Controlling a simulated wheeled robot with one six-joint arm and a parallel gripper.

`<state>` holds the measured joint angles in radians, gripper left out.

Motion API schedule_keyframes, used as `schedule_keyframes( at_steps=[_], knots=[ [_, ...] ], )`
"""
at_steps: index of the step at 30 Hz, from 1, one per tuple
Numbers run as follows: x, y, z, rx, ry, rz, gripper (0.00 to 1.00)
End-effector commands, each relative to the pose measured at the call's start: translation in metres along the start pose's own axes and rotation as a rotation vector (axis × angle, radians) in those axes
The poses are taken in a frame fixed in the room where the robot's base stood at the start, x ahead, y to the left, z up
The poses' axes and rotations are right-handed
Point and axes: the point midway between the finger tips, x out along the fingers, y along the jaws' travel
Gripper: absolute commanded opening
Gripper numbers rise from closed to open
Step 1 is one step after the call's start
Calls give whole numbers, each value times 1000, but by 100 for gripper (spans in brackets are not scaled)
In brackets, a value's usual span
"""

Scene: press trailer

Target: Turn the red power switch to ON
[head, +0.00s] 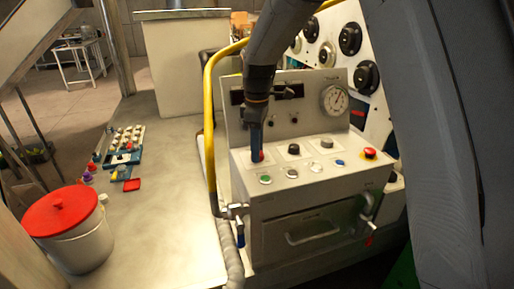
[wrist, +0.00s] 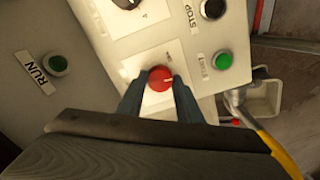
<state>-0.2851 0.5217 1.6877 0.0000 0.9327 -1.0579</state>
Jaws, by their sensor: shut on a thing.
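The red power switch (wrist: 160,79) is a round red knob with a pale pointer line on the sloped top of a grey control box (head: 290,215). In the wrist view the pointer line aims to the right; the print beside the knob is too small to read. My gripper (wrist: 161,86) is shut on the red knob, one dark finger on each side of it. In the head view my gripper (head: 257,150) points straight down over the knob, which shows only as a bit of red (head: 261,156) beside the fingers.
A green button (head: 265,180), dark knobs (head: 293,149) and a red mushroom button (head: 369,153) share the panel. A gauge (head: 335,100) stands on the upright board behind. A yellow pipe (head: 209,130) rises at the left. A red-lidded pot (head: 62,211) stands on the bench.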

Motion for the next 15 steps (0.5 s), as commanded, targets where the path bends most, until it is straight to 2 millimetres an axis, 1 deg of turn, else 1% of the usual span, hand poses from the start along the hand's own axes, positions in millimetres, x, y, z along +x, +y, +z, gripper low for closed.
schedule_keyframes(
  at_steps=[9,15],
  knots=[
    [-2,1,0,297,1,2,10],
    [-2,0,0,458,2,2,10]
  ],
)
